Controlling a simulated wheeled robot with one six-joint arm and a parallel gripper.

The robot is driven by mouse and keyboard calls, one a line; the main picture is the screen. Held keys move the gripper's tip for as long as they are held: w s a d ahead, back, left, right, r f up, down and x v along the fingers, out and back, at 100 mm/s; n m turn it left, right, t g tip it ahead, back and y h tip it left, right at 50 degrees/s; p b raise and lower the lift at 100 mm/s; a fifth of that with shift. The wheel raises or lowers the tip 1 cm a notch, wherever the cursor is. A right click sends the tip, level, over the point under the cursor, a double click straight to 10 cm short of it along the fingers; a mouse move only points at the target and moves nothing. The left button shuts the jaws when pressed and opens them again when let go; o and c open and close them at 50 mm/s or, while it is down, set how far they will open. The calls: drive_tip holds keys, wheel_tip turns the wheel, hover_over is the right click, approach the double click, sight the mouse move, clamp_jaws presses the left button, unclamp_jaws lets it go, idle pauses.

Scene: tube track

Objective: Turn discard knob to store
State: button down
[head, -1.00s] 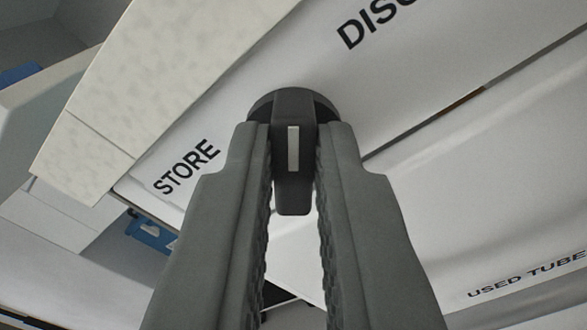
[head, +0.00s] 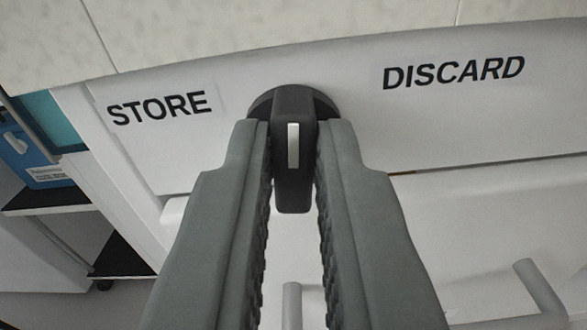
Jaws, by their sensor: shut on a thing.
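The dark knob (head: 293,185) with a pale line on its grip sits on the white panel (head: 330,110). My gripper (head: 293,160) has one finger on each side of the knob's grip and is shut on it. The word STORE (head: 160,108) is printed on the panel to the left of the knob. The word DISCARD (head: 454,72) is printed to the upper right. The grip stands upright in the picture, between the two words. The fingers hide part of the knob's sides.
A pale speckled surface (head: 250,25) runs along the top, above the panel. White drawer-like fronts with grey handles (head: 540,290) lie below the panel. A blue box (head: 30,160) sits on a shelf at the left.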

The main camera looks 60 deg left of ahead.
drive_tip(key=n, duration=0.4)
drive_tip(key=shift+s+n, duration=0.1)
drive_tip(key=shift+n, duration=0.2)
drive_tip(key=n, duration=0.4)
drive_tip(key=shift+a+n, duration=0.1)
drive_tip(key=shift+n, duration=0.3)
drive_tip(key=shift+f, duration=0.1)
drive_tip(key=c, duration=1.5)
unclamp_jaws()
drive_tip(key=shift+o, duration=0.2)
drive_tip(key=shift+s, duration=0.1)
drive_tip(key=v, duration=1.7)
drive_tip(key=shift+s, duration=0.15)
